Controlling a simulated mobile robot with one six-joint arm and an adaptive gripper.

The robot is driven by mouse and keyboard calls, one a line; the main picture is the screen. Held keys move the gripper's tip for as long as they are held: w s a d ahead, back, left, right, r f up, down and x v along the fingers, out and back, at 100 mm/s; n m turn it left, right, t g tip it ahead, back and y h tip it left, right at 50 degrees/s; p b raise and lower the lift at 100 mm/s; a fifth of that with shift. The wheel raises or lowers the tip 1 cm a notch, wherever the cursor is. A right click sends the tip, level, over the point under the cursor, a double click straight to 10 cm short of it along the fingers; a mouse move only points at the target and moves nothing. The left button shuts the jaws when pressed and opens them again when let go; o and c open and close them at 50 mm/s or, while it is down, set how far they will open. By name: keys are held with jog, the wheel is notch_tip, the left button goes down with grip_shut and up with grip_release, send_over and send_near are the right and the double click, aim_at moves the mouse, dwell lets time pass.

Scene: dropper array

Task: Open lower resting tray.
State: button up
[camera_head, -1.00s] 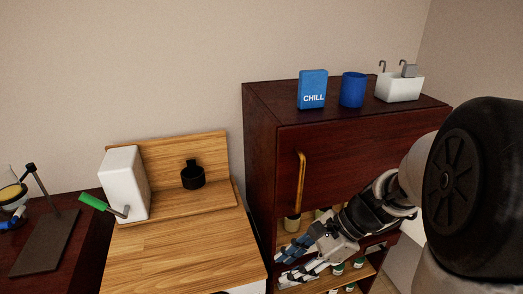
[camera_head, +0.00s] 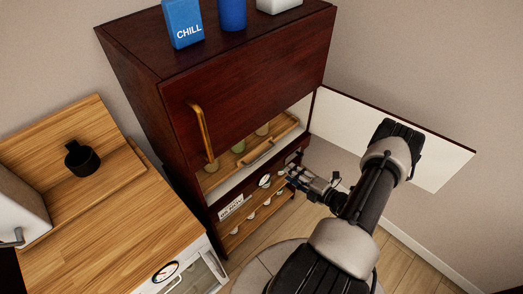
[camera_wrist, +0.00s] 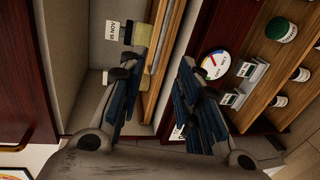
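A pale wooden tray (camera_head: 211,181) holding several small jars sits in the open compartment of the dark red cabinet, with a light bar handle (camera_head: 258,156) along its front. Below is a dark panel with a round dial (camera_head: 265,181), then a lower wooden shelf or tray (camera_head: 231,243) with several white-capped bottles. My gripper (camera_head: 292,177) is at the cabinet front, right of the dial. In the wrist view my gripper (camera_wrist: 157,68) has its blue fingers spread, with the upper tray's wooden edge (camera_wrist: 151,98) in the gap beyond. I see nothing held; contact cannot be told.
The closed upper door has a gold handle (camera_head: 203,133). A white panel (camera_head: 375,125) stands out right of the cabinet. A blue CHILL box (camera_head: 184,22) and a blue cup (camera_head: 232,14) stand on top. A wooden counter (camera_head: 130,235) is left. Floor is clear at right.

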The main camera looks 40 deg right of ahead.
aim_at(263, 154)
jog(key=b+x, duration=0.3)
jog(key=x, duration=1.4)
jog(key=shift+d+f, duration=0.15)
jog(key=shift+f, duration=0.05)
grip_shut()
